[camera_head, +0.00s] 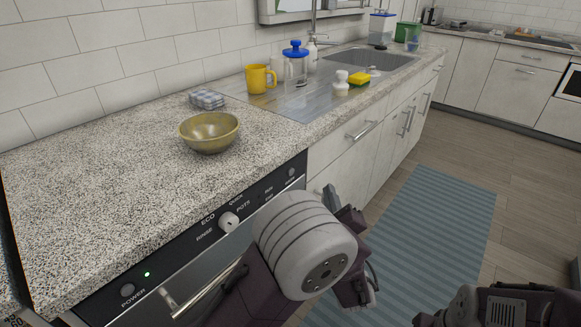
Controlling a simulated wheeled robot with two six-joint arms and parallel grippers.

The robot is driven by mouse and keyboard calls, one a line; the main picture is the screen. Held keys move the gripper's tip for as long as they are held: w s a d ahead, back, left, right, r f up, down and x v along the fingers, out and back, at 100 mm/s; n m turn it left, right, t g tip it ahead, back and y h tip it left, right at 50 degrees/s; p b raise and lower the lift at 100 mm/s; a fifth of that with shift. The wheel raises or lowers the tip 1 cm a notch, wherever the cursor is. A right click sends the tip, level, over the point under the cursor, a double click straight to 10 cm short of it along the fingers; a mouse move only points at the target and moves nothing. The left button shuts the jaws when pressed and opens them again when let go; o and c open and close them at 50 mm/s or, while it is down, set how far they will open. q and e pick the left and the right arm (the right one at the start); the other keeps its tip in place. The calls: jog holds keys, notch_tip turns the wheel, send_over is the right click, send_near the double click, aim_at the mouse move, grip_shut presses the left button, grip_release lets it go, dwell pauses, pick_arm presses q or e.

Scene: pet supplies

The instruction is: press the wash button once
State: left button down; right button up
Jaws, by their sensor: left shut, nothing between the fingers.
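The dishwasher's black control panel (180,250) runs under the counter edge. It has a white dial (229,221) with the words RINSE, ECO, QUICK and POTS around it. A round POWER button (127,290) is at the panel's left end, with a lit green light (147,274) beside it. A small round button (291,172) is at the right end; its label is too small to read, so I cannot confirm it is the wash button. My left gripper (338,200) is shut and empty, to the right of that button and apart from it. My wrist partly hides the gripper and the dishwasher front.
A brass bowl (209,138) and a folded checked cloth (207,98) rest on the speckled counter (110,190). A yellow mug (260,79), a blue-lidded jar (295,62) and a yellow sponge (358,78) stand near the sink (372,60). A blue striped rug (440,220) lies on the floor.

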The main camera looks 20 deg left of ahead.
aim_at(291, 172)
pick_arm(q)
jog(key=shift+a, duration=0.1)
jog(key=w+a, duration=0.3)
jog(key=a, duration=0.5)
dwell(0.3)
jog(key=shift+a, duration=0.1)
dwell(1.8)
jog(key=shift+w+a+b, duration=0.1)
jog(key=shift+a+b, duration=0.25)
